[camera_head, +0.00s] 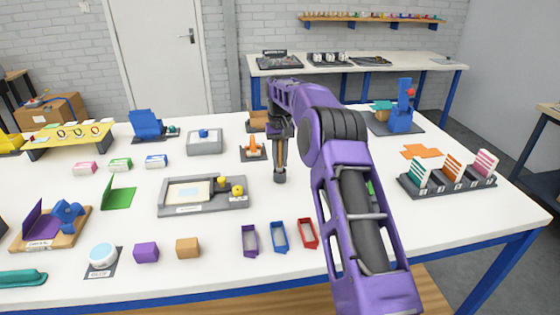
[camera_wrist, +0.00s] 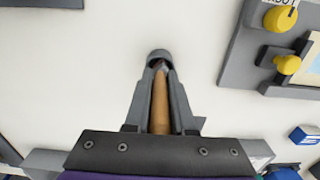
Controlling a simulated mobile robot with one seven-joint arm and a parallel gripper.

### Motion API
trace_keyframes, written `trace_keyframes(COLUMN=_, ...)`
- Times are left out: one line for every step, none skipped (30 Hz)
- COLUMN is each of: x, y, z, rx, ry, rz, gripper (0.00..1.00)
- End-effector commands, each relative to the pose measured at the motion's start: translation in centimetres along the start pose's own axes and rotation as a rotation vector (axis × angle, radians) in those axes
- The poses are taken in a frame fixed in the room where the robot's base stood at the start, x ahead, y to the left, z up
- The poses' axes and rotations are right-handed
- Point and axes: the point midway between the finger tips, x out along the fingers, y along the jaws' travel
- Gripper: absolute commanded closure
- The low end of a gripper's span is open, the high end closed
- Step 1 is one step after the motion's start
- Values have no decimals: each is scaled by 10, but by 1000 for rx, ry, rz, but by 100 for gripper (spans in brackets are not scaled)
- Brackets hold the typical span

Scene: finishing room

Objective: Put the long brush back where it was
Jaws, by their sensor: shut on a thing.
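My gripper (camera_head: 280,174) points down over the middle of the white table, to the right of the grey tray with yellow knobs. In the wrist view my gripper (camera_wrist: 158,62) is shut on a slim brown wooden handle, which I take to be the long brush (camera_wrist: 160,105). The long brush (camera_head: 280,153) shows as a narrow brown strip between the grey fingers, roughly upright. Its bristles are not visible. I cannot tell whether its lower end touches the table. No frame shows clearly which place was the brush's own.
The grey tray (camera_head: 205,209) is left of my gripper. An orange cone (camera_head: 253,148) stands behind it on the left. Purple, blue and red open boxes (camera_head: 279,237) stand in front. A card rack (camera_head: 448,187) is at the right.

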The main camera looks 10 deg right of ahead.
Motion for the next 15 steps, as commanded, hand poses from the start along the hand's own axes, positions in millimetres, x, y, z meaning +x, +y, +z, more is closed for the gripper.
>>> trace_keyframes(x=4, y=0, z=0, rx=0, ry=1, rz=0, gripper=100)
trace_keyframes(x=5, y=0, z=0, rx=0, ry=2, rz=0, gripper=100)
trace_keyframes(x=5, y=0, z=0, rx=0, ry=2, rz=0, gripper=100)
trace_keyframes(x=5, y=0, z=0, rx=0, ry=2, rz=0, gripper=100)
trace_keyframes(x=5, y=0, z=0, rx=0, ry=3, rz=0, gripper=100)
trace_keyframes(x=5, y=0, z=0, rx=0, ry=2, rz=0, gripper=100)
trace_keyframes(x=5, y=0, z=0, rx=0, ry=2, rz=0, gripper=100)
trace_keyframes(x=5, y=0, z=0, rx=0, ry=2, rz=0, gripper=100)
trace_keyframes(x=6, y=0, z=0, rx=0, ry=2, rz=0, gripper=100)
trace_keyframes(x=6, y=0, z=0, rx=0, ry=2, rz=0, gripper=100)
trace_keyframes(x=8, y=0, z=0, rx=0, ry=1, rz=0, gripper=100)
trace_keyframes(x=8, y=0, z=0, rx=0, ry=1, rz=0, gripper=76)
trace_keyframes(x=8, y=0, z=0, rx=0, ry=2, rz=0, gripper=70)
trace_keyframes(x=8, y=0, z=0, rx=0, ry=2, rz=0, gripper=65)
trace_keyframes(x=8, y=0, z=0, rx=0, ry=2, rz=0, gripper=58)
